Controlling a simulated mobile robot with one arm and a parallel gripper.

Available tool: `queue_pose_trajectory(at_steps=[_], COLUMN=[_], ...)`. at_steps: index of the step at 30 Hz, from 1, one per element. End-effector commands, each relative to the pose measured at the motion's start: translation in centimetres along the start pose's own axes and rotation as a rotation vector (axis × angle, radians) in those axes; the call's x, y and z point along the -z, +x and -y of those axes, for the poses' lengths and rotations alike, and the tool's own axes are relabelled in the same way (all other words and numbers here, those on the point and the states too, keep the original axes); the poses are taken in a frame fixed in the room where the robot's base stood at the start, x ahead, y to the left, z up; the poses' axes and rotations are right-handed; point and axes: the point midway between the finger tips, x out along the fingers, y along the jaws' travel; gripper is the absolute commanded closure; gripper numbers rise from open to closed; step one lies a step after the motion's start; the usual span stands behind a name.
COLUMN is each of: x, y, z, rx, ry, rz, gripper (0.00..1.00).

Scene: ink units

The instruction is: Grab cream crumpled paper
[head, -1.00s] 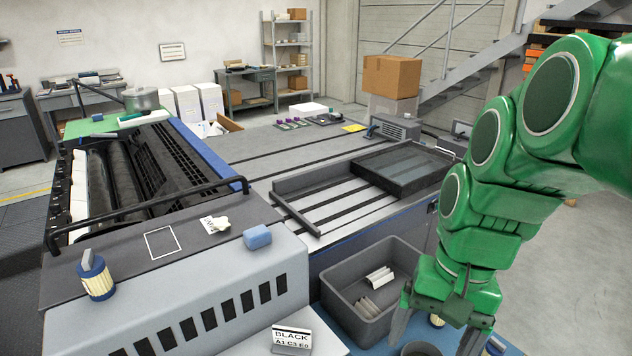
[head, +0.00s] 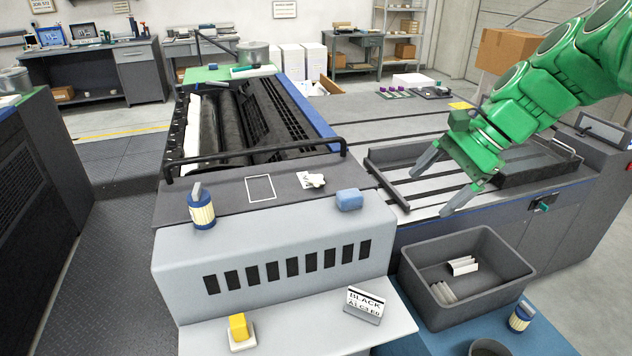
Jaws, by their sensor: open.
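The cream crumpled paper (head: 315,180) is a small pale lump on the dark top of the grey machine cover, lying against a white card with dark marks. A blue block (head: 349,200) sits just to its right and nearer. My gripper (head: 436,190) is open and empty, above the slotted machine bed, to the right of the paper and well apart from it. Its two grey fingers point down and left.
A blue-and-cream canister (head: 201,207) stands at the left of the cover. A black rail (head: 255,156) runs behind the paper. A grey bin (head: 466,276) holds folded pale pieces. A BLACK sign (head: 365,303) and yellow block (head: 238,327) stand in front.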

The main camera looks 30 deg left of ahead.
Motion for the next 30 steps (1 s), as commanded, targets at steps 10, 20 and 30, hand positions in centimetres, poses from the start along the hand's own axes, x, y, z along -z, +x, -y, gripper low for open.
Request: queue_pose_trajectory(at_steps=[10,20,30], x=[3.0,5.4,7.7], y=[1.3,3.1,5.5], z=[7.9,14.3,20.1], rx=[0.081,0.136,0.174], ry=[0.119,0.228,0.333], rz=[0.095,0.199,0.307], gripper=[0.14,0.14,0.14])
